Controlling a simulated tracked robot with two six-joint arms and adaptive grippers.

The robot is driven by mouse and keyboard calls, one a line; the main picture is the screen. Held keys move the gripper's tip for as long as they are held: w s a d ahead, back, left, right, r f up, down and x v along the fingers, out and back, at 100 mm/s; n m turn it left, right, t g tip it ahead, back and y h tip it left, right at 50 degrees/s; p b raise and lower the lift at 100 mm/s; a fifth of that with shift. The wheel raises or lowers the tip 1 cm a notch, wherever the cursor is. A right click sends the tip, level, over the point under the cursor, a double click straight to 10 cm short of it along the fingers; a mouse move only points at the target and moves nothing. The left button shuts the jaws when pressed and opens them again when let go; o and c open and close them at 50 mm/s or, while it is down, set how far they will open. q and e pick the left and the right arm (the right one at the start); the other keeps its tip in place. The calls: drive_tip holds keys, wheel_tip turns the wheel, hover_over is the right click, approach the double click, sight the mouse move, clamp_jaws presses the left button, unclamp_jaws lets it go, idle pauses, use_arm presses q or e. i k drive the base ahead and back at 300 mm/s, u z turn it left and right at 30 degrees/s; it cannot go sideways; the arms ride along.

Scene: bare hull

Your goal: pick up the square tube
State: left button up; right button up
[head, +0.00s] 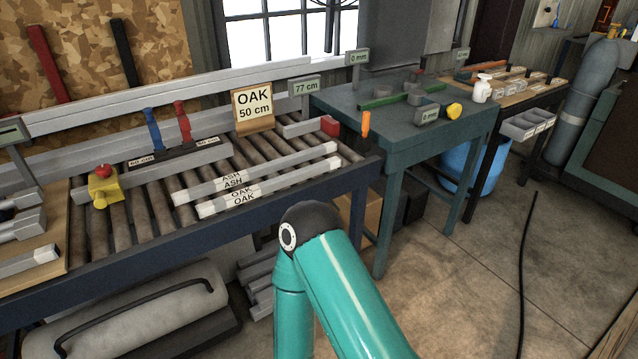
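Two long light-grey square tubes lie side by side on the roller conveyor (120,225). The far tube (285,164) has an ASH label near its left part. The near tube (300,177) has an OAK label. Both slant up to the right, and nothing is gripping them. Which one the task means, I cannot tell. A teal link of my arm (345,290) with a black joint rises from the bottom middle, in front of the conveyor. Neither of my grippers is in view.
An OAK 50 cm sign (253,106) stands behind the tubes. A yellow block with a red button (102,185) sits left on the rollers. Shorter metal pieces (28,261) lie on a wooden board at far left.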

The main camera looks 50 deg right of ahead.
sight(205, 209)
drive_tip(key=z, duration=0.65)
drive_tip(key=i, duration=1)
drive_tip(key=z, duration=0.05)
